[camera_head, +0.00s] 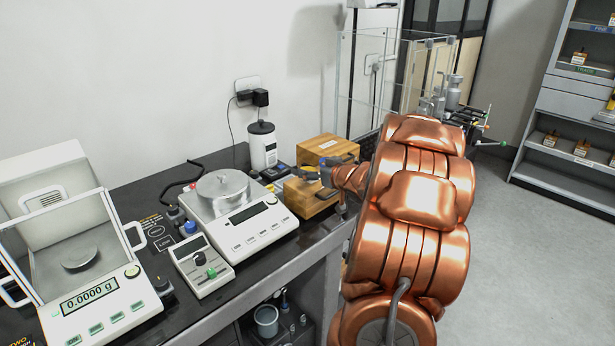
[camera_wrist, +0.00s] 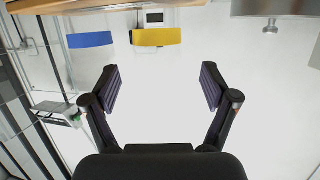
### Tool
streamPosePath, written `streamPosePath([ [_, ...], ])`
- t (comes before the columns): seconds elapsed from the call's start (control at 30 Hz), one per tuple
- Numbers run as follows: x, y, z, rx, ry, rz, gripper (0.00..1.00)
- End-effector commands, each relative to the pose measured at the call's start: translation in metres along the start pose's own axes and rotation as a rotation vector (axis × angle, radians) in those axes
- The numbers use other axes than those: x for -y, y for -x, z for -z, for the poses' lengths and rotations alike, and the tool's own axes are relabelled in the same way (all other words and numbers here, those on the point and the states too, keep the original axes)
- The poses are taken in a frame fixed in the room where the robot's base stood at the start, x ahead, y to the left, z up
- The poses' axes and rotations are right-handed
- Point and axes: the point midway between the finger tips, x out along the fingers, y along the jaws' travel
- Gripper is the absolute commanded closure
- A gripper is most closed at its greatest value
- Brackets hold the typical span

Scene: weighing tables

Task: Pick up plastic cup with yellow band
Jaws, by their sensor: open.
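The yellow band of the plastic cup (camera_wrist: 157,37) shows at the top middle of the wrist view. The cup's clear body is hard to make out. My gripper (camera_wrist: 160,85) is open and empty, and the band lies beyond the fingertips, in line with the gap between them. In the head view my gripper (camera_head: 322,174) is small, beside the wooden boxes at the back of the table. I cannot make out the yellow-banded cup in the head view.
A blue band (camera_wrist: 90,40), on what looks like another clear cup, is left of the yellow one. Wooden boxes (camera_head: 327,148), a white bottle (camera_head: 263,148), a scale (camera_head: 245,228) and an enclosed balance (camera_head: 100,310) crowd the dark table. A clear glass enclosure (camera_head: 358,80) stands behind.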

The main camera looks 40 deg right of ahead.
Motion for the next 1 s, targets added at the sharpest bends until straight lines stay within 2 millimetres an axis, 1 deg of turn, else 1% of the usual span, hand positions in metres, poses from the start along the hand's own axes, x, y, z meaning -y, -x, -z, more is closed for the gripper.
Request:
streamPosePath([
  [0.17, -0.001, -0.008, 0.0, -0.001, 0.001, 0.0, 0.15],
  [0.4, -0.002, -0.034, -0.006, 0.002, -0.001, 0.002, 0.15],
  [0.53, -0.002, -0.048, -0.004, 0.0, 0.0, 0.001, 0.15],
  [0.63, -0.002, -0.052, -0.004, 0.0, 0.001, 0.0, 0.15],
  [0.83, -0.002, -0.053, -0.004, -0.001, 0.001, -0.001, 0.15],
  [0.87, -0.002, -0.053, -0.004, 0.0, 0.001, -0.001, 0.17],
  [1.0, -0.002, -0.052, -0.004, 0.0, 0.0, -0.001, 0.31],
])
